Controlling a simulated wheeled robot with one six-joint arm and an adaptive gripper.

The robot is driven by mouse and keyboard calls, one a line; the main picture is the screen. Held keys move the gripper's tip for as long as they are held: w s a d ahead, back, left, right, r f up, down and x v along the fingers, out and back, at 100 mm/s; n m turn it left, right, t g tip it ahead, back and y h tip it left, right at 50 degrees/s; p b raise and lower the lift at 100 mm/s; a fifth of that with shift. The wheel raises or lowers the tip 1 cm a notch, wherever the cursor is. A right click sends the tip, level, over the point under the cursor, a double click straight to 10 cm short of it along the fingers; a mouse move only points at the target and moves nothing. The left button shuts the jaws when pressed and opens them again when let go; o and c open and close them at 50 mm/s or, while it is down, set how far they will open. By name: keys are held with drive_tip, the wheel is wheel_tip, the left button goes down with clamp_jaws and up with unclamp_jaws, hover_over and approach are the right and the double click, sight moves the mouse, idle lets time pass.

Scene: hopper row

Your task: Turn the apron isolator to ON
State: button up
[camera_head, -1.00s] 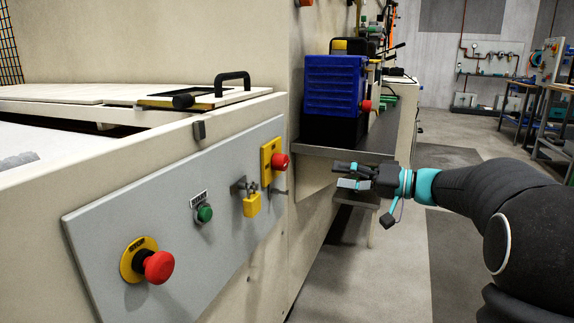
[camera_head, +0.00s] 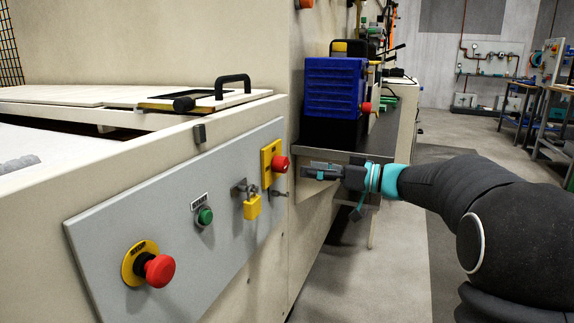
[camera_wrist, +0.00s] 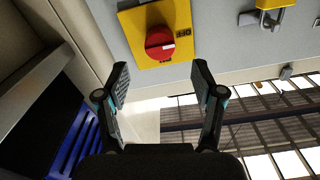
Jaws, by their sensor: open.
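The apron isolator looks to be the red knob on a yellow plate (camera_head: 274,160) at the right end of the grey panel. My gripper (camera_head: 308,170) is just right of the knob in the head view. In the wrist view its two fingers (camera_wrist: 160,80) are spread, empty and apart from the knob.
A yellow padlock (camera_head: 252,206) hangs from a hasp beside the isolator. A green button (camera_head: 205,215) and a red stop button (camera_head: 159,269) are further left on the grey panel (camera_head: 110,225). A blue crate (camera_head: 334,86) stands on a dark shelf behind my gripper.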

sight(286, 165)
drive_tip(key=x, duration=0.6)
drive_tip(key=shift+w+a+p, duration=0.1)
drive_tip(key=shift+a+p, duration=0.2)
drive_tip(key=shift+a, duration=0.1)
drive_tip(key=shift+c, duration=0.3)
drive_tip(key=c, duration=1.1)
